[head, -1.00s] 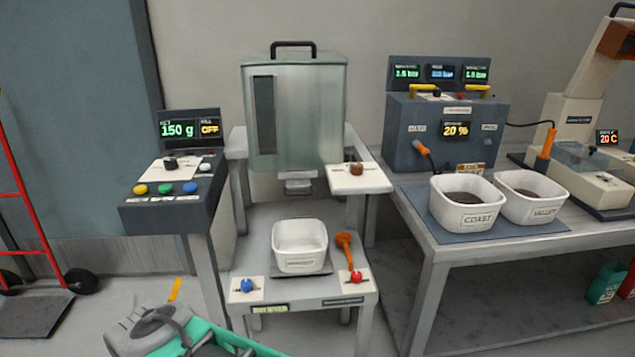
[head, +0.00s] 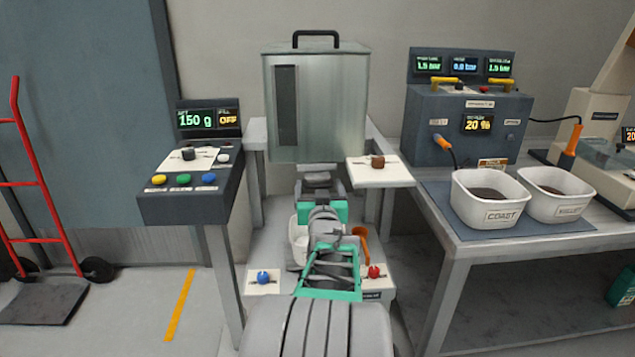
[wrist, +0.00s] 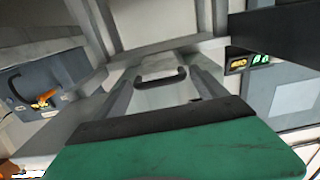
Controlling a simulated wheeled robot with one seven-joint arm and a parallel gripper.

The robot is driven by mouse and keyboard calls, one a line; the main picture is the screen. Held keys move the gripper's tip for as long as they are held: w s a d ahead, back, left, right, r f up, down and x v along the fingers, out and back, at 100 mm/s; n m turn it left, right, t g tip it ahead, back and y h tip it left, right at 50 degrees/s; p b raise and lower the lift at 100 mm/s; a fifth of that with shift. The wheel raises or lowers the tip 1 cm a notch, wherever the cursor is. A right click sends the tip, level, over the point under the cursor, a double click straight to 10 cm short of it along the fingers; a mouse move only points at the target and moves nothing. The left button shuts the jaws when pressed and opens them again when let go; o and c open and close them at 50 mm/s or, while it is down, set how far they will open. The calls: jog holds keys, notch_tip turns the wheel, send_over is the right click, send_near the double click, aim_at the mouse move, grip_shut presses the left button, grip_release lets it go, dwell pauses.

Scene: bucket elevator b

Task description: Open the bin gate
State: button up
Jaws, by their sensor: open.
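The metal bin (head: 335,110) stands upright on its stand, with a black handle on its lid. Its small grey gate (head: 316,168) is under the bin's bottom, partly hidden by my gripper. My gripper (head: 319,186), with a green body, is raised just below and in front of the gate. Its jaws are open; I cannot tell whether they touch the gate. In the wrist view, the green body covers the bottom, and a dark U-shaped handle (wrist: 160,85) shows beyond it.
A white tub (head: 298,235) behind my arm is mostly hidden. A brown knob (head: 377,162) sits on a white plate right of the bin. A control panel (head: 190,195) stands left. A bench with two tubs (head: 489,213) is right.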

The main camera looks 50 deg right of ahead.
aim_at(318, 180)
jog(key=x, duration=0.4)
